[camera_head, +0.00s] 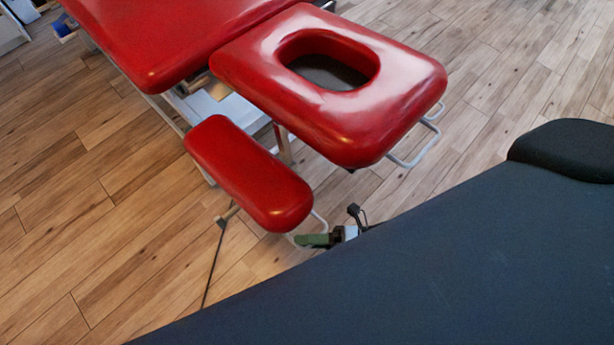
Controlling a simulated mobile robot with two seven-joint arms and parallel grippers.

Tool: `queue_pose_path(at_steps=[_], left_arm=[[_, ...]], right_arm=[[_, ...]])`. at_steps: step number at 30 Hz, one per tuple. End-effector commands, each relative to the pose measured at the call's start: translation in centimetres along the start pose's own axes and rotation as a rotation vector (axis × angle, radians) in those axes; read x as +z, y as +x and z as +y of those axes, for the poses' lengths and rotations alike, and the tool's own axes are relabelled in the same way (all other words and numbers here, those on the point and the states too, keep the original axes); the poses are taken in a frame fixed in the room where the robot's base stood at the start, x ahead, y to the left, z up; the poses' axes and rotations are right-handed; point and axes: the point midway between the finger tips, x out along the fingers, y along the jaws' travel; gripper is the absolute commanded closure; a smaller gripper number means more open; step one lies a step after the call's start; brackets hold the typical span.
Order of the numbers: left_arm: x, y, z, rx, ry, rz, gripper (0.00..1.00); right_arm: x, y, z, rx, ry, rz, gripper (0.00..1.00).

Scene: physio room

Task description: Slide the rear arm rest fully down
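A red padded arm rest (247,172) hangs low beside the red head section (405,90) of a treatment table, at its near side. A thin pale wire handle (322,222) shows at the near end of this pad. A small dark piece at the far side of the head section may be another arm rest; I cannot tell which one is the rear. My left gripper is out of view.
A large dark surface (420,270) with a raised black pad (570,150) fills the lower right and hides what lies behind it. The main red table section (170,40) is at the top left. Bare wooden floor (80,220) is at the left and upper right.

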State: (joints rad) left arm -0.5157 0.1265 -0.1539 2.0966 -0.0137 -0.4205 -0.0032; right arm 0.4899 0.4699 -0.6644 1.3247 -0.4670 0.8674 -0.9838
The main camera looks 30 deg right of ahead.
Motion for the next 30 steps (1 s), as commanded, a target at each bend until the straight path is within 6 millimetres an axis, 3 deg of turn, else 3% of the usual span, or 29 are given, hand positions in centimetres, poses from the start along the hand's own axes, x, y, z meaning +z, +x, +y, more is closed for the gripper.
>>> queue_pose_path(at_steps=[5,18,30], left_arm=[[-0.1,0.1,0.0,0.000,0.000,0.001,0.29],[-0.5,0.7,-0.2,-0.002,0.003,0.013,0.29],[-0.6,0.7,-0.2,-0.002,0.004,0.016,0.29]], right_arm=[[0.0,-1.0,-0.1,-0.002,0.000,0.000,0.69],[-0.1,-7.2,-0.1,-0.001,0.001,0.000,0.69],[0.0,-7.8,0.0,0.000,0.000,0.000,0.69]])
